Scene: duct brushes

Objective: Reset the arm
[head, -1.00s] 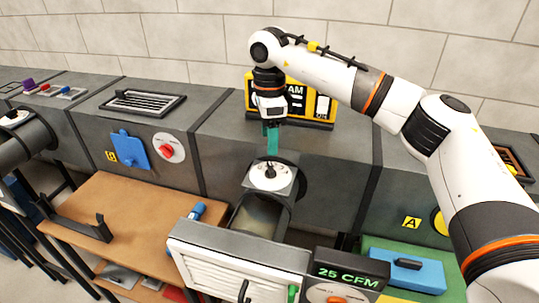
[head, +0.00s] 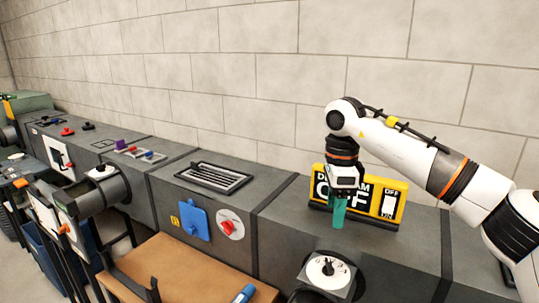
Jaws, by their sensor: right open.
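My right arm comes in from the right, and my right gripper (head: 338,215) points down in front of the yellow and black sign (head: 388,192) that reads OFF. The gripper's teal fingers hang above the grey duct top, and nothing shows between them. The fingers overlap the sign's lower left part in the picture; I cannot tell whether they touch it. A white round dial plate (head: 327,270) with a black knob sits on the duct below the gripper. My left gripper is out of view.
A long grey duct (head: 262,180) runs along the block wall, with a vent grille (head: 213,177), a blue plate (head: 194,221) and a red-knobbed dial (head: 230,225). A brown wooden table (head: 178,262) stands in front. A round side pipe (head: 95,193) juts out at left.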

